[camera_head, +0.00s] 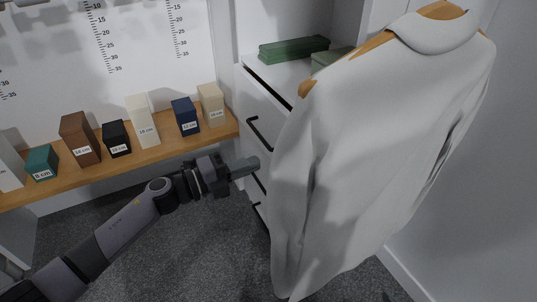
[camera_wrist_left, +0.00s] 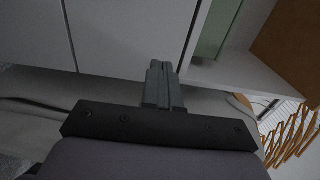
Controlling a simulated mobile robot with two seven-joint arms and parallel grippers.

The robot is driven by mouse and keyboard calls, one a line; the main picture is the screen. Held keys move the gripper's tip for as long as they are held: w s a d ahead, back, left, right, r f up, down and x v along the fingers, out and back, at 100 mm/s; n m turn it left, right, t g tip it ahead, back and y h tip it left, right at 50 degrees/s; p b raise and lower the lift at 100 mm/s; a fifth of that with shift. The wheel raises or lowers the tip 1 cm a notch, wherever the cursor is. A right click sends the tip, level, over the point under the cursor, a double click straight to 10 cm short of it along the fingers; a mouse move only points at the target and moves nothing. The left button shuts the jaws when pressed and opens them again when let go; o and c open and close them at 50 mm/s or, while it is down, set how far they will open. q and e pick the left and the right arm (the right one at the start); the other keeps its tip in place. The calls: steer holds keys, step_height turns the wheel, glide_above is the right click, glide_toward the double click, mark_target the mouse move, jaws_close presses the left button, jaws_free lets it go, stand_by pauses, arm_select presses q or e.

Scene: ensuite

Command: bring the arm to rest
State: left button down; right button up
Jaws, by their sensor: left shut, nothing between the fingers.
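My left arm comes in from the lower left in the head view. Its gripper (camera_head: 246,166) is shut and empty, in front of the white drawer unit (camera_head: 249,98) and just below the end of the wooden shelf (camera_head: 170,148). In the left wrist view the two fingers (camera_wrist_left: 161,75) are pressed together with nothing between them, with pale panels beyond. My right gripper is in neither view.
A white jacket (camera_head: 380,150) hangs on a wooden form right of the gripper. Several labelled blocks, including a brown one (camera_head: 80,138) and a navy one (camera_head: 186,116), stand on the shelf. Dark drawer handles (camera_head: 262,134) jut out nearby. Grey carpet (camera_head: 190,250) below is clear.

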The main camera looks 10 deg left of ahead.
arm_select(q)
steer(key=shift+v, duration=1.6)
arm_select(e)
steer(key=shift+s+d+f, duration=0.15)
arm_select(q)
steer(key=s+a+f+n+y, duration=0.2)
steer(key=s+f+n+y, duration=0.45)
steer(key=s+n, duration=0.55)
steer(key=s+a+f+n+y, duration=0.3)
steer(key=s+f+n+y, duration=0.35)
steer(key=s+n, duration=0.6)
step_height(320, 180, up, 14)
steer(key=w+a+n+p, duration=0.1)
steer(key=a+n+p, duration=0.1)
steer(key=p, duration=1.8)
steer(key=shift+r, duration=0.15)
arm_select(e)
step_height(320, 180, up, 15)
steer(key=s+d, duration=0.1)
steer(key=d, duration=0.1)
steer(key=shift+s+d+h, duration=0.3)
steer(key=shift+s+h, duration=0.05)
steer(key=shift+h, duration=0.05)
arm_select(q)
steer(key=shift+w+a, duration=0.1)
